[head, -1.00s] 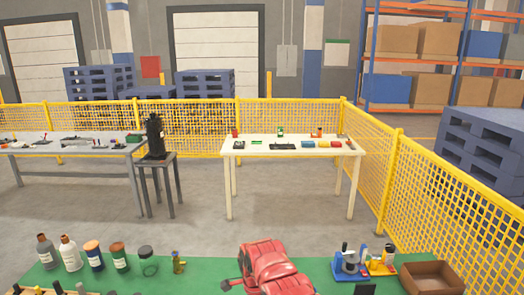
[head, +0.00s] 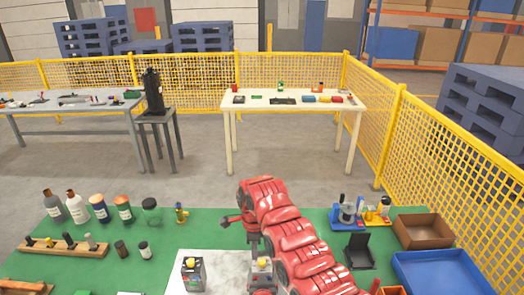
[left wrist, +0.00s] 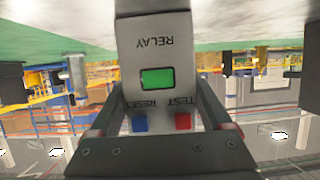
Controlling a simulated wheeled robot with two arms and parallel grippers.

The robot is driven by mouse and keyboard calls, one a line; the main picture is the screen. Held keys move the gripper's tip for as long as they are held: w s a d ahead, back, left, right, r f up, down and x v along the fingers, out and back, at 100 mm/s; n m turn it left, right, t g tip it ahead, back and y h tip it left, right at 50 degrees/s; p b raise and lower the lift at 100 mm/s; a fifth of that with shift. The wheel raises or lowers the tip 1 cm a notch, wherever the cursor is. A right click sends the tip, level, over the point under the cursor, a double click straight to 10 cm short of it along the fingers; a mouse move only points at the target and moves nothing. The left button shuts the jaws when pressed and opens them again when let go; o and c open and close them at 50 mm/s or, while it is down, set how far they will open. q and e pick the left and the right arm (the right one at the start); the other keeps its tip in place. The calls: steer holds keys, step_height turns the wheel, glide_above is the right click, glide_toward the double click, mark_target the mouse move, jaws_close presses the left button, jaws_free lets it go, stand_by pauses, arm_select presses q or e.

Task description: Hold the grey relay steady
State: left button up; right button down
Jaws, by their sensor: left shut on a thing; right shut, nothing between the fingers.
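The grey relay (left wrist: 157,55) shows large and upside down in the left wrist view, with a green window, a blue RESET button and a red TEST button. My left gripper (left wrist: 160,108) is shut on it, one finger on each side. The relay's far end is cut off at the top of that view. My left gripper is not in the head view, and I cannot make out the relay there. My right gripper (head: 262,289), below the red arm in the head view, points down over the white mat (head: 222,262), shut and empty. Its tips are near the bottom edge.
A small dark box with a yellow top (head: 193,277) stands on the mat, left of my right gripper. Several bottles (head: 98,208) and a wooden rack (head: 62,248) stand left. A black holder (head: 359,251), brown box (head: 423,231) and blue tray (head: 442,272) are right.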

mark_target(259, 269)
steer(key=shift+r, duration=0.85)
steer(key=shift+s+d+f+n, duration=0.1)
steer(key=shift+s+f+n, duration=0.1)
steer(key=shift+f+n, duration=0.8)
steer(key=shift+s+d+f+n, duration=0.15)
steer(key=shift+s+f+n, duration=0.05)
steer(key=shift+f+n, duration=0.8)
steer(key=shift+s+d+f+n, duration=0.1)
steer(key=shift+s+f+n, duration=0.1)
steer(key=shift+f+n, duration=0.8)
steer(key=shift+w+d, duration=0.3)
steer(key=shift+w, duration=0.15)
